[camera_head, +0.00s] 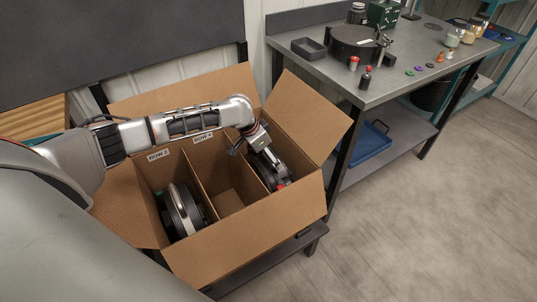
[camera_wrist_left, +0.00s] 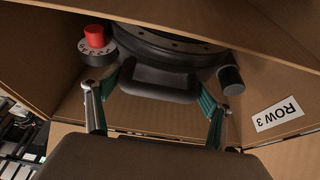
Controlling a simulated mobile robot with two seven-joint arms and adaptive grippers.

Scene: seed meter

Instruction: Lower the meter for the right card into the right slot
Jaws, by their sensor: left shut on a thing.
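A dark round seed meter (camera_head: 268,168) with a red knob is in the right compartment of the cardboard box (camera_head: 232,238). My left gripper (camera_head: 260,150) reaches down from above and is shut on this meter. In the left wrist view its fingers (camera_wrist_left: 154,100) are on either side of the black handle of the meter (camera_wrist_left: 160,42). The red knob sits on a numbered dial there. A ROW 3 card (camera_wrist_left: 277,114) is on the box wall beside it. Whether the meter touches the compartment floor is hidden. My right gripper is not in view.
Another meter (camera_head: 184,210) stands in the left compartment under a card (camera_head: 158,154). The middle compartment (camera_head: 230,200) is empty, with its own card (camera_head: 203,136). The box flaps stand open. A grey workbench (camera_head: 400,85) with tools and small parts is to the right.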

